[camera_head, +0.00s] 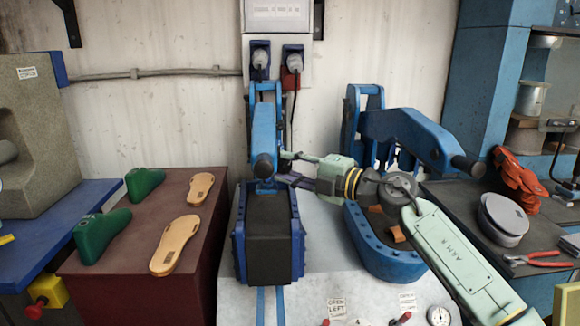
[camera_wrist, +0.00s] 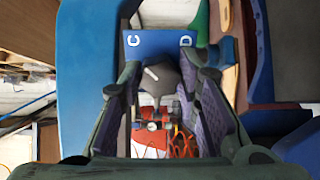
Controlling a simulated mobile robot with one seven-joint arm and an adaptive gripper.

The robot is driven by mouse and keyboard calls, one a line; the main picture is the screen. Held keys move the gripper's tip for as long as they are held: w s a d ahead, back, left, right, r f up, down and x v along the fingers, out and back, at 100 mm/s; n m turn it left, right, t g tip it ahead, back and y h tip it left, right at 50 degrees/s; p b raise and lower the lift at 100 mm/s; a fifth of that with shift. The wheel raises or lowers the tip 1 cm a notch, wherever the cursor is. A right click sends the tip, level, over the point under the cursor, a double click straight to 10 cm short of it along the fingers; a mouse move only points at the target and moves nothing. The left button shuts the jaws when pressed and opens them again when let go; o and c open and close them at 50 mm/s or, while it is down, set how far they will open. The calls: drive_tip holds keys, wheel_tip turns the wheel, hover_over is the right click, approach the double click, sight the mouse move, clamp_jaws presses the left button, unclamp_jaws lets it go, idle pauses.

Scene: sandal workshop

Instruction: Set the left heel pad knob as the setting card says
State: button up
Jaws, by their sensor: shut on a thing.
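The left press (camera_head: 263,130) is blue, with a long lever arm and a black pad block (camera_head: 268,232). My gripper (camera_head: 284,167) reaches it from the right, its fingers at the press just under the lever. In the wrist view, my gripper's two fingers (camera_wrist: 165,84) are shut on a dark grey knob (camera_wrist: 160,82). The knob's white pointer mark slants to the upper left, towards the C side. A blue plate (camera_wrist: 158,48) behind it shows the letters C and D. My fingers hide the knob's sides, and any other letters are out of sight. I cannot make out a setting card.
A similar blue press (camera_head: 385,255) stands to the right, partly behind my arm. Signs reading OPEN LEFT (camera_head: 336,307) and another label (camera_head: 407,300) are on the front bench. Sandal soles (camera_head: 175,244) and green lasts (camera_head: 102,234) lie at left. Red pliers (camera_head: 538,259) lie at right.

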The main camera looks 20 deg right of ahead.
drive_tip(key=o, duration=1.2)
drive_tip(key=v, duration=1.2)
